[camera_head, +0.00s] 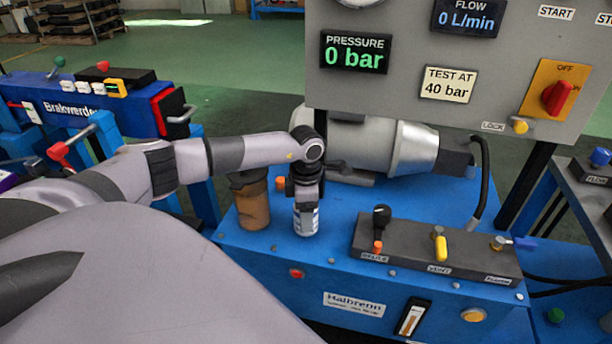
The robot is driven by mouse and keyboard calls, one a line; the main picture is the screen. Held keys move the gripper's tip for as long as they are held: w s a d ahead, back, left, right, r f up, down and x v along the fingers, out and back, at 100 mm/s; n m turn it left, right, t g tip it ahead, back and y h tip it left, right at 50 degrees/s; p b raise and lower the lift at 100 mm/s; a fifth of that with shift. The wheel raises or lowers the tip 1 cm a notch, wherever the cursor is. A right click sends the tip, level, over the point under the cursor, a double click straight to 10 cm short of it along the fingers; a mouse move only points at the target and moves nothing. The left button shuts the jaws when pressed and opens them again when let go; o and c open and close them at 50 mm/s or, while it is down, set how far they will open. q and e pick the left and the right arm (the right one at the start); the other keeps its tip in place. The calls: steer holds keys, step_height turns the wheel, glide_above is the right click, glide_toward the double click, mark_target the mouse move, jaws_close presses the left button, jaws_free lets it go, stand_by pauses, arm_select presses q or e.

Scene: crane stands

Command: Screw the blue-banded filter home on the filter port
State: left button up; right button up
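The blue-banded filter (306,220) is a small white canister with blue-grey bands, upright over the front part of the blue bench. My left gripper (306,198) points down over it, with its dark fingers around the filter's top, and looks shut on it. The filter port is not clearly seen; the filter and gripper cover the spot beneath. I cannot tell whether the filter's lower end touches the bench. My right gripper is not in view.
A brown, dark-topped canister (253,205) stands close left of the filter. A valve block (430,255) with levers is to the right. A silver motor (390,148) lies behind, under the grey panel (400,95), whose pressure display (354,53) reads 0 bar.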

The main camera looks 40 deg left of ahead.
arm_select(q)
steer(key=m+b, duration=0.1)
steer(key=m, duration=0.1)
steer(key=shift+f+m, duration=0.1)
steer(key=shift+m, duration=0.2)
steer(key=shift+m+b, duration=0.4)
steer(key=shift+m, duration=0.9)
steer(key=m+b, duration=0.1)
steer(key=m, duration=0.1)
steer(key=shift+m, duration=0.3)
steer(key=o, duration=1.3)
steer(key=shift+o, duration=0.2)
steer(key=shift+r+p, duration=2)
steer(key=shift+r, duration=0.6)
